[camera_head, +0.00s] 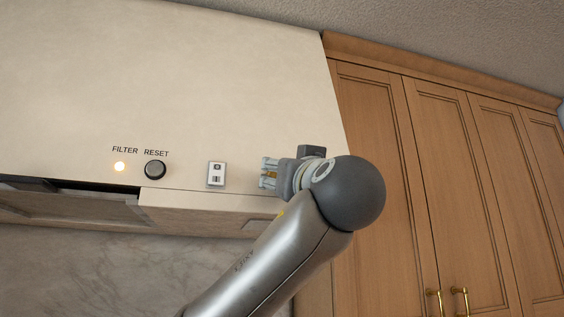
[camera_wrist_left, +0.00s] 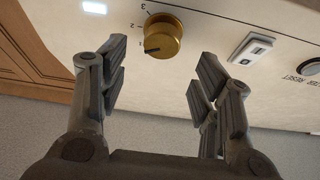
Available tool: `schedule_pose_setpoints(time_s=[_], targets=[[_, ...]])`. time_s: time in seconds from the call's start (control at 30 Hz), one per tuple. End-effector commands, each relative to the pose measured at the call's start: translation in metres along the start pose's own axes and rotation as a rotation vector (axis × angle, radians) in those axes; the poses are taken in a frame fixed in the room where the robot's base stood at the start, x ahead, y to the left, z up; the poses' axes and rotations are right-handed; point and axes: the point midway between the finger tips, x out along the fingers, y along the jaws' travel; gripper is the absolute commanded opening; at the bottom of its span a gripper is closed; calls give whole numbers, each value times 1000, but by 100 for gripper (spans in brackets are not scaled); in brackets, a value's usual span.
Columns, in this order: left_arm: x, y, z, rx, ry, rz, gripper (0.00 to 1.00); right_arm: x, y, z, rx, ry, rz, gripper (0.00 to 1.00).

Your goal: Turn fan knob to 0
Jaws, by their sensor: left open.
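The fan knob (camera_wrist_left: 163,36) is a round gold knob on the hood front, seen in the left wrist view. Its dark pointer mark lies on the lower left of its face, near the small digits; the exact setting is hard to read. A 3 and a 2 show beside it. My left gripper (camera_wrist_left: 158,80) is open, its fingers pointing at the hood with the knob ahead of the gap, apart from them. In the head view my left gripper (camera_head: 268,172) is at the hood's right end and the knob is hidden. My right gripper is not in view.
The cream range hood (camera_head: 180,80) carries a switch plate (camera_head: 216,174), a black reset button (camera_head: 155,169) and a lit filter lamp (camera_head: 119,166). Wooden cabinets (camera_head: 440,150) stand right of the hood. A white light (camera_wrist_left: 94,7) shows near the knob in the wrist view.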

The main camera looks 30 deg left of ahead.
Motion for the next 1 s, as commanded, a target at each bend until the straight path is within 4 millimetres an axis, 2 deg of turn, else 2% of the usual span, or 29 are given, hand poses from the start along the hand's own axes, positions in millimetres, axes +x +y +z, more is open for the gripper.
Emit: schedule_pose_setpoints(time_s=[0.03,0.1,0.3,0.47,0.67,1.0], targets=[[13,-1,-4,2,-3,-3,58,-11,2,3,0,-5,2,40],[23,-1,-3,2,-2,-3,58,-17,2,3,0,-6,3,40],[41,0,-1,1,-1,-1,58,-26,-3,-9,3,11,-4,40],[44,0,1,0,-1,0,58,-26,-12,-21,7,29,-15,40],[44,0,1,0,-1,0,57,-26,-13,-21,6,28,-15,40],[44,0,1,0,-1,0,13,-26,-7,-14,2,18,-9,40]])
